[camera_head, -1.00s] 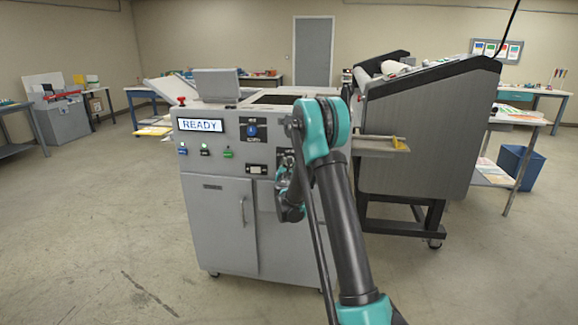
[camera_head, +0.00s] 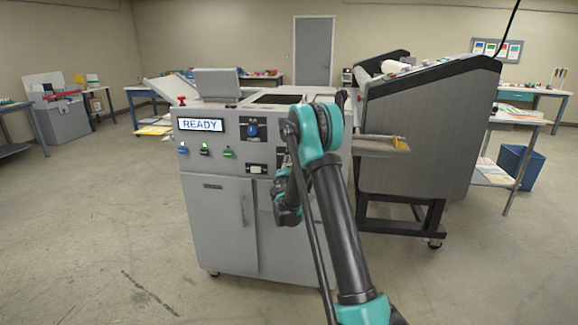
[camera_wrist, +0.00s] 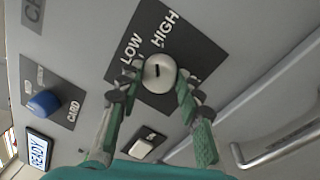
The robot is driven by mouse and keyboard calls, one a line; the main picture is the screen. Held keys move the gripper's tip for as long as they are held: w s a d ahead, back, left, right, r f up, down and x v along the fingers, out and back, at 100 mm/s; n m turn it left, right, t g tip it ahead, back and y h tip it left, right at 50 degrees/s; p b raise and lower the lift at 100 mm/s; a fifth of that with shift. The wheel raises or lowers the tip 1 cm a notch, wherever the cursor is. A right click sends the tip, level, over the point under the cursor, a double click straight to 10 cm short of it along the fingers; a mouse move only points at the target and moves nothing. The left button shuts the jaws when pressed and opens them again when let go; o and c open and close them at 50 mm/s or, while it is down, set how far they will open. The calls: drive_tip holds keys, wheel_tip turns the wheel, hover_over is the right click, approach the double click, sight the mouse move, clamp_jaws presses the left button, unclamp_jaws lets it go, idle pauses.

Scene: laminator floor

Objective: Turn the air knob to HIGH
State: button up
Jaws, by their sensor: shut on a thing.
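The air knob (camera_wrist: 160,74) is a round, pale metal knob with a short dark mark on its face. It sits on a dark plate (camera_wrist: 193,52) printed LOW and HIGH in the wrist view. I cannot tell surely which word the mark points to. My gripper (camera_wrist: 158,80) has its green fingers on either side of the knob, shut on it. In the head view my arm hides the knob and the fingertips. The knob is on the front of the grey machine (camera_head: 222,225).
A blue knob (camera_wrist: 45,102) by the word CARD and a READY display (camera_wrist: 38,150) lie left of the knob in the wrist view. A white switch (camera_wrist: 143,148) is below it, a metal handle (camera_wrist: 275,150) at lower right. A large laminator (camera_head: 425,130) stands right of the machine.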

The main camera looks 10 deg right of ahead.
drive_tip(key=shift+m, duration=0.7)
drive_tip(key=o, duration=1.2)
drive_tip(key=v, duration=1.2)
drive_tip(key=shift+f, duration=0.1)
